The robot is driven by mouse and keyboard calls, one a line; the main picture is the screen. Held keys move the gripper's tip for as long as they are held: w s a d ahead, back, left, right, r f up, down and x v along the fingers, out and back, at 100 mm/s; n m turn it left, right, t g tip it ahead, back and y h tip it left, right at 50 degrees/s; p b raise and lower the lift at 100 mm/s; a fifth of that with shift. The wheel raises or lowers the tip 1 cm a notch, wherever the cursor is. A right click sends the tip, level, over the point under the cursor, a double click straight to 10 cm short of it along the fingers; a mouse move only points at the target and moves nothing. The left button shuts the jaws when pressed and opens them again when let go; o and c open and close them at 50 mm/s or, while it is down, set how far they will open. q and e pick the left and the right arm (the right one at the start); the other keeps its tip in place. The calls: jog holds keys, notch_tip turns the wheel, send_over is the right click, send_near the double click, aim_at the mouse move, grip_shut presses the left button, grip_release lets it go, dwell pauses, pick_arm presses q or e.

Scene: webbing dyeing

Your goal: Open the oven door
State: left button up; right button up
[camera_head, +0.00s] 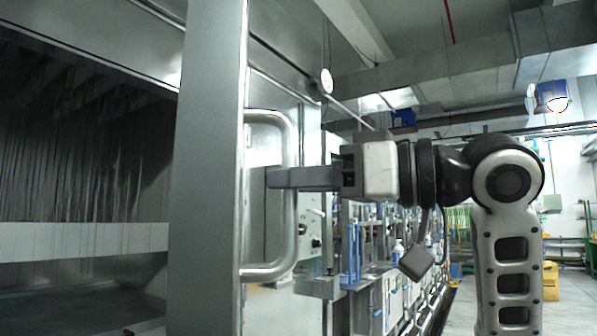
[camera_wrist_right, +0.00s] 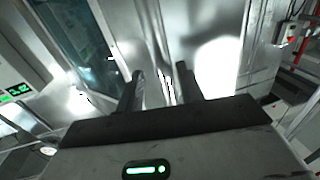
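The oven door (camera_head: 207,180) is a tall grey metal panel seen nearly edge-on. The dark oven interior (camera_head: 85,150) shows to its left. A curved, upright metal door handle (camera_head: 287,235) sticks out from the door's right side. My right gripper (camera_head: 278,178) reaches in from the right, level, with its fingers across the handle's upright bar. In the right wrist view, the two dark fingers (camera_wrist_right: 161,85) stand a small gap apart with shiny metal between them, and it appears shut on the handle. My left gripper is not in view.
A row of machines with blue parts (camera_head: 353,255) runs back behind the handle. Ducts (camera_head: 450,75) hang overhead. A lit green display (camera_wrist_right: 17,91) shows in the right wrist view.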

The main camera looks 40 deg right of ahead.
jog(key=shift+w+a, duration=0.15)
jog(key=shift+w, duration=0.1)
jog(key=shift+s, duration=0.1)
grip_shut()
jog(key=shift+r, duration=0.1)
